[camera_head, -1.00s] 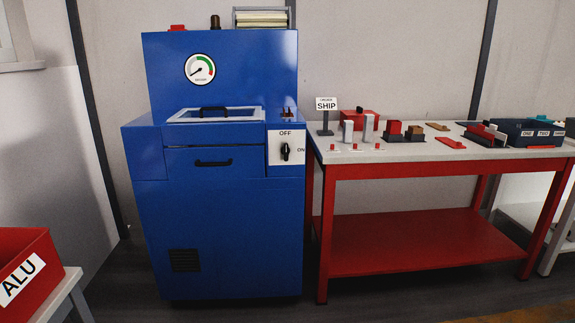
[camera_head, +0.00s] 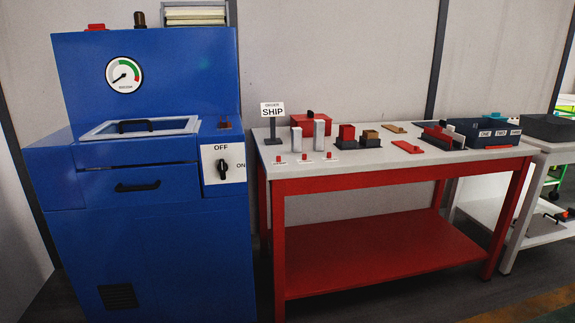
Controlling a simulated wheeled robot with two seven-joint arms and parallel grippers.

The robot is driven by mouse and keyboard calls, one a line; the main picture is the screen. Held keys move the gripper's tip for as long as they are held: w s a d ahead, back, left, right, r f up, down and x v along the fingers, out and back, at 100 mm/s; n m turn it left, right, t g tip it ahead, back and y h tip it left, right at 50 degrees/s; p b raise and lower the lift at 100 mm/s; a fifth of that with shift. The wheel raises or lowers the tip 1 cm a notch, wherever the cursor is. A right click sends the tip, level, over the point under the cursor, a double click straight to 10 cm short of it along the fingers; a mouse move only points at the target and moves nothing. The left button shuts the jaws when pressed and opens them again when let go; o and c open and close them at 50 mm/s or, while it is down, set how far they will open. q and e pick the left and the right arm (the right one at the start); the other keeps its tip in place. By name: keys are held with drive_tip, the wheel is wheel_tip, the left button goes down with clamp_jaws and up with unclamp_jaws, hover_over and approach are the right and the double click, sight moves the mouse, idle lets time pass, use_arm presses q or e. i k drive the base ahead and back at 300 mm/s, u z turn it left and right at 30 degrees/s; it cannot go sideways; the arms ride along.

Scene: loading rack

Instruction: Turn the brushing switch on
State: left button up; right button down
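The switch (camera_head: 223,169) is a black rotary knob on a white plate (camera_head: 224,178) at the right front of the blue machine (camera_head: 140,250). The plate reads OFF above the knob and ON to its right. The knob stands upright, in line with OFF. A round gauge (camera_head: 124,75) with a green and red band sits on the machine's upper panel. Neither of my grippers shows in the head view.
A red table (camera_head: 395,176) with a light top stands right of the machine. It bears a SHIP sign (camera_head: 272,110), a red box (camera_head: 311,124), several small blocks and dark blue bins (camera_head: 484,133). Dark floor lies in front. A second table (camera_head: 540,205) stands farther right.

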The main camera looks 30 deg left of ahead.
sight(223, 167)
drive_tip(key=z, duration=0.1)
drive_tip(key=i, duration=0.95)
drive_tip(key=u, duration=0.4)
